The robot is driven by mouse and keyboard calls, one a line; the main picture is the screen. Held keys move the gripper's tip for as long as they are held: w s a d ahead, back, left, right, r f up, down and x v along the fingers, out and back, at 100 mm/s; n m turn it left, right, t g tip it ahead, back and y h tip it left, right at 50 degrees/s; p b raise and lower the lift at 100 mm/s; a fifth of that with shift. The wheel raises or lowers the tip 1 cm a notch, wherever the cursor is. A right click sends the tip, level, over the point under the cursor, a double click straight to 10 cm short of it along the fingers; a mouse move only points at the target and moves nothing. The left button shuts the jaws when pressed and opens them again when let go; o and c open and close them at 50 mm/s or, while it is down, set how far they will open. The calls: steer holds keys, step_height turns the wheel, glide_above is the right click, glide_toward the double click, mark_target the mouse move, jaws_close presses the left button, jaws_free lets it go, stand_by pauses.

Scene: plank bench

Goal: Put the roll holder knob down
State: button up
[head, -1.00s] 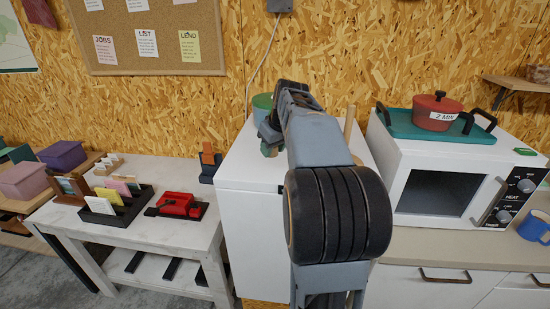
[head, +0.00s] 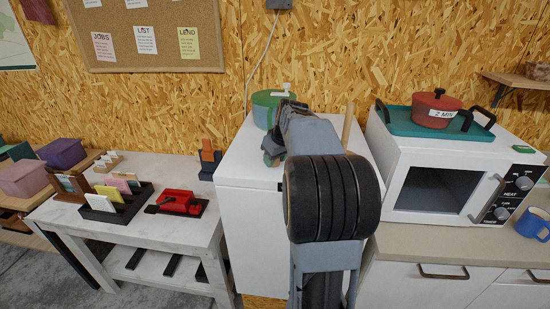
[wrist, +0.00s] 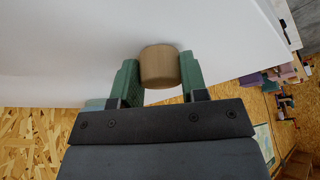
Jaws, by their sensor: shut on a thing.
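The roll holder knob (wrist: 159,66) is a short, rounded, pale wooden piece in the wrist view. My gripper (wrist: 158,72) has its two green fingers on either side of the knob and is shut on it. The white top of a cabinet (wrist: 75,45) lies beyond the knob in the wrist view; I cannot tell whether the knob touches it. In the head view my arm hides the knob and most of the gripper. An upright wooden rod (head: 347,124) stands on the white cabinet (head: 246,215), just right of my arm; its base is hidden.
A green pot (head: 266,108) with a white top piece stands at the back of the cabinet. To the right are a microwave (head: 440,190) and a red pot (head: 436,112) on a teal tray. A bench (head: 150,228) with card holders and a red device is on the left.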

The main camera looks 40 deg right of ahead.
steer(key=shift+s+f+b, duration=0.2)
steer(key=shift+f+b, duration=0.3)
steer(key=shift+f, duration=0.2)
steer(key=o, duration=1)
steer(key=shift+f, duration=0.2)
steer(key=shift+r, duration=0.1)
steer(key=shift+r+p, duration=0.35)
steer(key=w+v, duration=0.1)
steer(key=v, duration=1.2)
steer(key=s+a+f, duration=0.2)
steer(key=a+f, duration=0.2)
steer(key=a, duration=0.4)
steer(key=s+a+f, duration=0.3)
steer(key=a, duration=0.4)
steer(key=s+a+f, duration=0.2)
steer(key=f, duration=0.1)
steer(key=s+a+f, duration=0.6)
steer(key=f, duration=0.1)
steer(key=shift+a, duration=0.1)
steer(key=shift+r, duration=0.1)
